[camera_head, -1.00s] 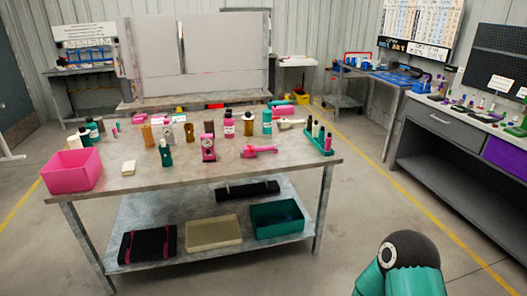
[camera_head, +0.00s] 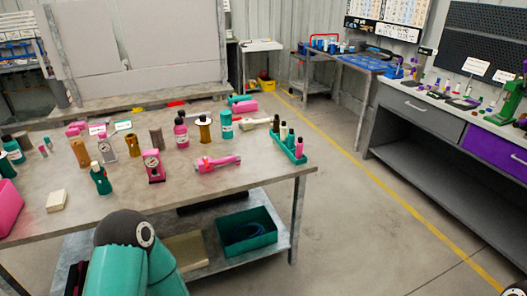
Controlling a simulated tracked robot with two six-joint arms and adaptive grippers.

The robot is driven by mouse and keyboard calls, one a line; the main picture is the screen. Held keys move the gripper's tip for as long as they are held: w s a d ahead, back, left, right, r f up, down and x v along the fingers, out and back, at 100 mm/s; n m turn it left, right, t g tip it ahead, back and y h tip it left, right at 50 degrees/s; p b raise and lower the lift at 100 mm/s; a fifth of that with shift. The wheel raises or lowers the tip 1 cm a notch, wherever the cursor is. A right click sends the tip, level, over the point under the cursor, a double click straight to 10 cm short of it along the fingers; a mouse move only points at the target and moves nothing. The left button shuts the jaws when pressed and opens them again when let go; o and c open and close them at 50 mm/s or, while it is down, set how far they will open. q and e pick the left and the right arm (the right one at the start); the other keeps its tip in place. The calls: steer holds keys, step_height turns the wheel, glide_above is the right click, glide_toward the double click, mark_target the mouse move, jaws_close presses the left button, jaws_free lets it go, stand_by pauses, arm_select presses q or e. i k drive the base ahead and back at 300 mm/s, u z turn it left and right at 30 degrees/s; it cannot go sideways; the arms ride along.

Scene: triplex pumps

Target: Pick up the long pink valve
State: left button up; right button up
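A long pink valve-like piece (camera_head: 217,162) lies on its side on the near right part of the metal table (camera_head: 250,176). It is probably the long pink valve, but its details are small. An upright pink piece with a round dial (camera_head: 153,167) stands to its left. Neither of my grippers is in view. A teal arm link of mine with a dark rounded joint shows at the bottom left, in front of the table's near edge.
A teal rack (camera_head: 289,149) with several small bottles stands right of the pink piece. Bottles and cylinders crowd behind it. A teal bin (camera_head: 246,236) sits on the lower shelf. A grey workbench (camera_head: 430,140) stands at the right, with clear floor between.

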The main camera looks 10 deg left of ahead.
mark_target(200, 166)
steer(key=z, duration=0.05)
steer(key=i, duration=0.95)
steer(key=u, duration=0.6)
steer(key=i, duration=0.6)
steer(key=u, duration=0.55)
steer(key=k, duration=0.85)
steer(key=u, duration=0.15)
steer(key=i, duration=0.8)
